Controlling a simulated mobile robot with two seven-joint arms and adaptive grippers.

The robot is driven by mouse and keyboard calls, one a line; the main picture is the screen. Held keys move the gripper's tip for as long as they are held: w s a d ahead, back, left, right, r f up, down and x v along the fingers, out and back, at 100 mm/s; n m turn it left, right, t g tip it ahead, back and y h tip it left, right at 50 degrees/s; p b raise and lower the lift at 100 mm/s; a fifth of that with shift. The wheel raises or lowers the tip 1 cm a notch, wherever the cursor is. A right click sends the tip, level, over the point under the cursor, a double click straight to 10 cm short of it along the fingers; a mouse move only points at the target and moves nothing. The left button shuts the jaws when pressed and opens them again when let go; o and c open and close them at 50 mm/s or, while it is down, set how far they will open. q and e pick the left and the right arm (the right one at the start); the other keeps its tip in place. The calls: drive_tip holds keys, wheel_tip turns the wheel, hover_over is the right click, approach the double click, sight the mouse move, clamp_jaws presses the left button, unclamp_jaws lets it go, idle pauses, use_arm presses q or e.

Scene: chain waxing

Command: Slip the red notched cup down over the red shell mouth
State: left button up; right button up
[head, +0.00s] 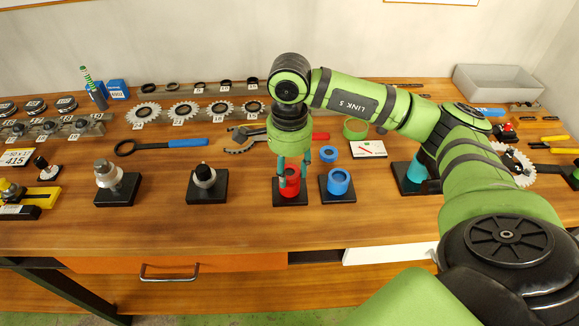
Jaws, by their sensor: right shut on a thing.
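My right gripper (293,178) points straight down over a black square base (280,200) at the middle front of the table. Its fingers are shut on a red cup (292,175). The red shell (291,192) stands upright on the base directly under the cup. The two red parts look lined up and merge in this view. I cannot tell whether the cup touches the shell mouth or is seated over it. The fingers hide the sides of the cup, and its notches cannot be made out. My left gripper is not in view.
A blue shell (339,184) on its base stands close on the right, with a loose blue ring (329,153) behind it. A green ring (355,129) lies farther back. A black-knobbed fixture (205,178) stands to the left. Bare wood lies between that fixture and the red shell's base.

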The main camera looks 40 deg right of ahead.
sight(290, 172)
drive_tip(key=o, duration=1.2)
drive_tip(key=shift+r, duration=0.1)
wheel_tip(290, 172, up, 12)
drive_tip(key=shift+f, duration=0.1)
